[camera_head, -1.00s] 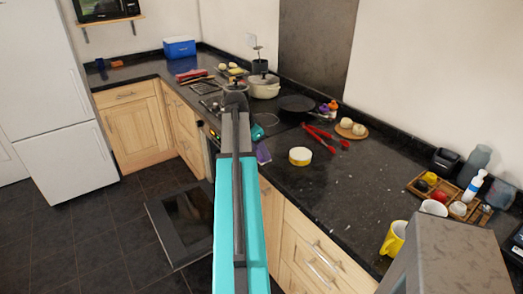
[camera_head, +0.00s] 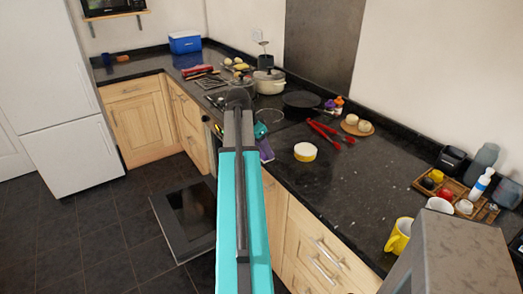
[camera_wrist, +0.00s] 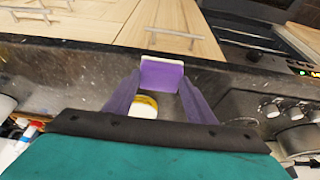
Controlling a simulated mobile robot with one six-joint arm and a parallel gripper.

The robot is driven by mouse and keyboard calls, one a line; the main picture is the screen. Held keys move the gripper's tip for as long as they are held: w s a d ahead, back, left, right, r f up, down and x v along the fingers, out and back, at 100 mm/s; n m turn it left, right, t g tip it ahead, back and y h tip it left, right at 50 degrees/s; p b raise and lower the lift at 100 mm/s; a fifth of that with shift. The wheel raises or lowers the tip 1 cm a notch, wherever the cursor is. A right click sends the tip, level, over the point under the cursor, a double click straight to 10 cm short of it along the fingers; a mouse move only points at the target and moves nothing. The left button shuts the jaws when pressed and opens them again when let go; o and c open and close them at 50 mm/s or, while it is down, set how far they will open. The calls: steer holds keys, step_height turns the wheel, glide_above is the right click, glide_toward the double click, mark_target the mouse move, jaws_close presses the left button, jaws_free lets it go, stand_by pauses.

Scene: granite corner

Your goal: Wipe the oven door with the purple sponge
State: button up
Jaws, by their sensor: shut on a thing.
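The purple sponge (camera_wrist: 162,76) has a pale edge and sits between the purple fingertips of my gripper (camera_wrist: 160,85) in the wrist view. My gripper is shut on it. In the head view the gripper (camera_head: 266,151) is partly hidden behind my arm, at the counter's front edge beside the oven. The oven door (camera_head: 183,216) is dark, hangs open and lies low over the floor, left of my arm. Its right part is hidden by the arm. The sponge looks apart from the door.
Oven knobs (camera_wrist: 283,110) are close to the right of my gripper in the wrist view. The counter holds a yellow-sided round tub (camera_head: 305,152), red tongs (camera_head: 327,131), a black pan (camera_head: 301,100) and a yellow mug (camera_head: 398,237). Floor left of the door is clear.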

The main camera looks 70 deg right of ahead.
steer(key=shift+c, duration=0.5)
steer(key=shift+w+a, duration=0.15)
steer(key=shift+w, duration=0.1)
steer(key=w+a+r+n+t, duration=0.15)
steer(key=w+a+n, duration=0.45)
steer(key=w+a, duration=0.8)
steer(key=w+a+r+n+t, duration=0.1)
steer(key=w+a+n+t, duration=0.35)
steer(key=w+a, duration=0.95)
steer(key=w+a+r+n+y, duration=0.1)
steer(key=w+a+n, duration=0.3)
steer(key=a, duration=0.8)
steer(key=w+a+r+n+y, duration=0.1)
steer(key=w+a+n, duration=0.3)
steer(key=a, duration=0.7)
steer(key=w+a+r+n+y, duration=0.1)
steer(key=w+a+n, duration=0.3)
steer(key=a, duration=0.8)
steer(key=shift+a+r+n+t+y, duration=0.3)
steer(key=shift+a+n+t, duration=0.1)
steer(key=shift+n, duration=0.65)
steer(key=shift+d, duration=0.1)
